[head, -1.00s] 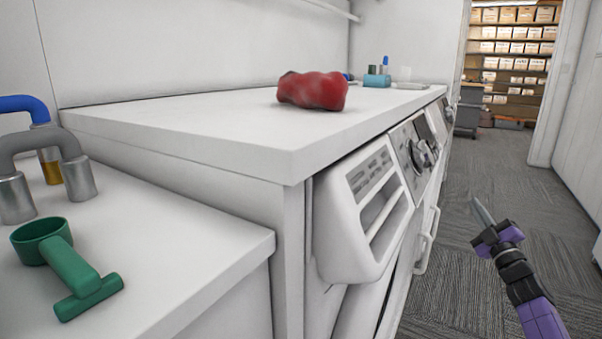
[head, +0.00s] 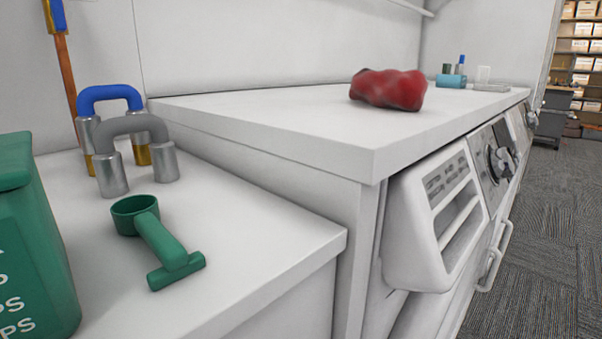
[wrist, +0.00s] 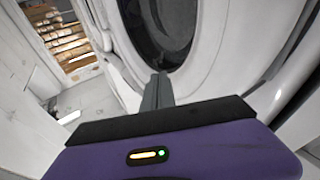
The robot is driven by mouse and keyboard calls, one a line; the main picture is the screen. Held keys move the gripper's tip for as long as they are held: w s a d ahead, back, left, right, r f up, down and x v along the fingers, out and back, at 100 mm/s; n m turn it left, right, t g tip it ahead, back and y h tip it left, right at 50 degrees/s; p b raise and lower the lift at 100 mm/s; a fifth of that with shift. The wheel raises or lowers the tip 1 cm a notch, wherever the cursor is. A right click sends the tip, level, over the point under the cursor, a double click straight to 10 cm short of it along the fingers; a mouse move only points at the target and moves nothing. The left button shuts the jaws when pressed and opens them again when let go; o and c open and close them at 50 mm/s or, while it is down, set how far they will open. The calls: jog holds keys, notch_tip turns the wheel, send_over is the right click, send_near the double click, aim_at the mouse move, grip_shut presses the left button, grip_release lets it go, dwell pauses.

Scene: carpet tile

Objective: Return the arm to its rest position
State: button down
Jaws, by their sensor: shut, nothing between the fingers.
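My gripper (wrist: 158,90) shows in the wrist view with its grey fingers together and nothing between them. It points toward a white front-loading machine with a dark round door (wrist: 160,30). I cannot tell how far the fingertips are from it. My arm and gripper are outside the head view now.
A white counter (head: 250,125) holds a red lumpy object (head: 388,90). A lower white surface (head: 240,235) holds a green scoop-like tool (head: 160,242), metal-ended handles (head: 125,125) and a green container (head: 30,240). A white machine (head: 435,215) juts out below the counter. Carpet at right is clear.

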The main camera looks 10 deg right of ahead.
jog(key=s+a+n+g+y, duration=0.1)
jog(key=s+a+y, duration=0.2)
jog(key=s+a, duration=0.35)
jog(key=s+a+n+g+y, duration=0.1)
jog(key=s+a+g+y, duration=0.15)
jog(key=s, duration=0.65)
jog(key=s+a+n+g+y, duration=0.1)
jog(key=s+a+y, duration=0.1)
jog(key=s+a, duration=0.45)
notch_tip(320, 180, up, 31)
jog(key=s+d+p, duration=0.1)
jog(key=s+p, duration=0.1)
jog(key=p, duration=2.9)
jog(key=shift+d+r+p, duration=0.15)
jog(key=shift+p, duration=0.25)
jog(key=shift+y, duration=0.25)
